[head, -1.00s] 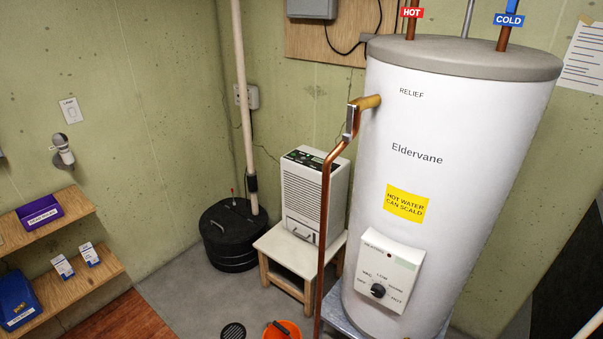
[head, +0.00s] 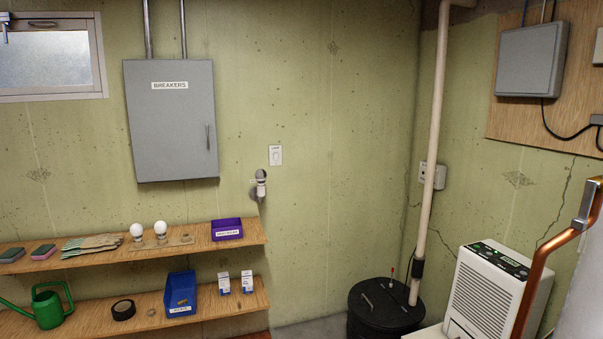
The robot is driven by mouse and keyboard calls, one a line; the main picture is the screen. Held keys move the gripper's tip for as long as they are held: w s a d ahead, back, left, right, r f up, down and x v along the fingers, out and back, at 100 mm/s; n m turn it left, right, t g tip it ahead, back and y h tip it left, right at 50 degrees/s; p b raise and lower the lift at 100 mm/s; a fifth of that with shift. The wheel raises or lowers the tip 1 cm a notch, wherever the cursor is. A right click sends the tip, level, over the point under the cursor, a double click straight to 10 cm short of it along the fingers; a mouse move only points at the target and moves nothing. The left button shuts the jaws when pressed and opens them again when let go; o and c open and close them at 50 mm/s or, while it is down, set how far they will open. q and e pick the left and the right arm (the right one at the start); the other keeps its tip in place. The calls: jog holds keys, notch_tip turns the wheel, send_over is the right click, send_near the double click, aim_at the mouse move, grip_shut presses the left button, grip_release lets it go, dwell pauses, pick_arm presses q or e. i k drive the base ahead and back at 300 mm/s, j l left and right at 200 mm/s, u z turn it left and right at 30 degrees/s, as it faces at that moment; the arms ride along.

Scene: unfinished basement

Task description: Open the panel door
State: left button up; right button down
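A grey breaker panel labelled BREAKERS (head: 168,125) hangs on the concrete wall at the upper left of the head view. Its door is shut flat, with a small vertical handle (head: 207,137) near the right edge. Two conduits rise from its top. A second, smaller grey box (head: 530,60) is on a plywood board at the upper right; it bears no label that I can read. Neither of my grippers is in view.
Two wooden shelves (head: 255,235) below the panel hold bulbs, gloves, bins, tape and a green watering can (head: 48,308). A lamp socket (head: 260,187) sits right of the panel. A black sump lid (head: 380,310), white pipe (head: 434,150) and dehumidifier (head: 495,290) stand to the right.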

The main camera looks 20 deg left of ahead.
aim_at(171, 104)
jog(key=u, duration=1.45)
jog(key=i+l, duration=0.2)
jog(key=i, duration=0.2)
jog(key=i+l, duration=0.2)
jog(key=i, duration=0.15)
jog(key=i+l, duration=0.15)
jog(key=i, duration=0.25)
